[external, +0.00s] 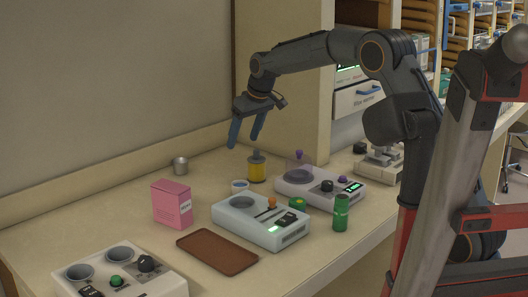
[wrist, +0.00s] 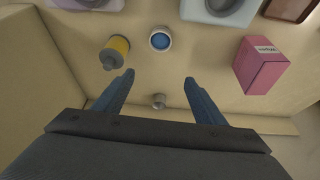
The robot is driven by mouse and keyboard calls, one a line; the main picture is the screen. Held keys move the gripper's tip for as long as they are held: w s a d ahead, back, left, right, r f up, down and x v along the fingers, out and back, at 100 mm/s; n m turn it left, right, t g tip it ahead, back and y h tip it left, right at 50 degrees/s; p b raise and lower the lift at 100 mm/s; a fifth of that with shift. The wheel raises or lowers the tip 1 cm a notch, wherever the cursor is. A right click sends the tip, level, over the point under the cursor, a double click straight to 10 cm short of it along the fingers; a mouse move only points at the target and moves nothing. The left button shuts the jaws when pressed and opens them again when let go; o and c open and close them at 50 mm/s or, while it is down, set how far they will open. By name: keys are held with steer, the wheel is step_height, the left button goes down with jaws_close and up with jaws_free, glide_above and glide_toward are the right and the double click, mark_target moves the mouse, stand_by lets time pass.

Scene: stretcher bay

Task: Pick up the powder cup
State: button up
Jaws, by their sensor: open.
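A small white cup with blue contents (external: 239,186) stands on the counter beside a yellow cylinder; it looks like the powder cup. In the wrist view this cup (wrist: 160,39) lies ahead of the fingertips, roughly centred between them.
The yellow cylinder with a dark top (external: 257,168) stands close to the white cup. A pink box (external: 172,204), a brown tray (external: 217,250), a green bottle (external: 341,213) and pale devices (external: 262,222) crowd the counter.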

glide_toward(240, 184)
steer(key=s, duration=0.2)
steer(key=shift+p+x, duration=1.55)
steer(key=shift+x, duration=2.9)
steer(key=shift+a, duration=0.15)
steer(key=c, duration=1.1)
